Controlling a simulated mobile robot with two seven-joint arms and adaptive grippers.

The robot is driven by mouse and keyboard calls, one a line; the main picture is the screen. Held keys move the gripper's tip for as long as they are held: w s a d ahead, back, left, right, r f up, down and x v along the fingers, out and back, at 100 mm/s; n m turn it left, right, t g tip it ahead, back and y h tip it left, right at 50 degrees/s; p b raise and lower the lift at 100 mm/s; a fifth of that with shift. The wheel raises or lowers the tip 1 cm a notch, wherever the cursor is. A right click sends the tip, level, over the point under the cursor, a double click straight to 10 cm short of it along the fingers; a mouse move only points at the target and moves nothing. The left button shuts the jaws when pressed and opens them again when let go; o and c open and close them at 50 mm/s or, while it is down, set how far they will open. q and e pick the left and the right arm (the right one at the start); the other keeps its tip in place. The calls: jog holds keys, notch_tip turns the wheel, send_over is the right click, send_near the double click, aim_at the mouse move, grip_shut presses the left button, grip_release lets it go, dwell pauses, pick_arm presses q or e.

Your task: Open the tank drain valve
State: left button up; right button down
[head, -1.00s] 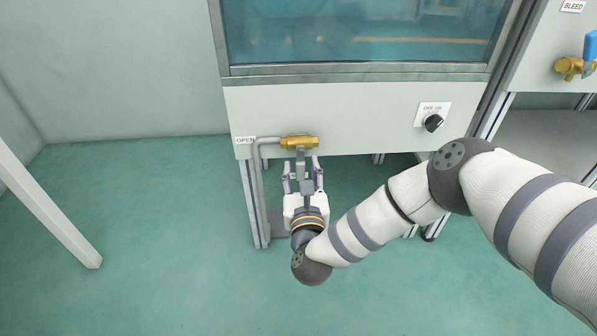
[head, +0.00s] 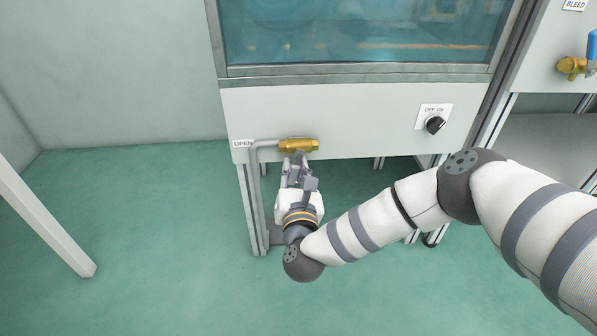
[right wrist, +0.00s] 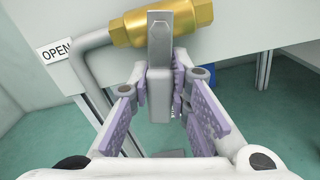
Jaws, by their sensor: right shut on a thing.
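The drain valve has a brass body (head: 299,145) on the lower front panel of the tank cabinet, and it also shows at the top of the right wrist view (right wrist: 130,28). Its flat grey handle (right wrist: 160,90) hangs below the brass body. My right gripper (head: 296,173) is below the valve. In the right wrist view its purple finger pads (right wrist: 165,100) stand on both sides of the handle, and it is shut on it. In the head view the fingers partly hide the handle. My left gripper is not in view.
A white OPEN label (head: 243,143) is left of the valve, by a bent grey pipe (head: 256,190) running down the cabinet leg. An OFF/ON knob (head: 435,125) is to the right. A brass bleed valve (head: 571,66) is far right. The green floor at left is mostly clear.

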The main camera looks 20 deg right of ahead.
jog(key=shift+a+f+m, duration=0.15)
jog(key=shift+a+m, duration=0.05)
jog(key=shift+m, duration=0.4)
jog(key=shift+r, duration=0.2)
jog(key=c, duration=1.5)
grip_release()
jog(key=shift+a, duration=0.1)
jog(key=v, duration=1.2)
jog(key=shift+r, duration=0.1)
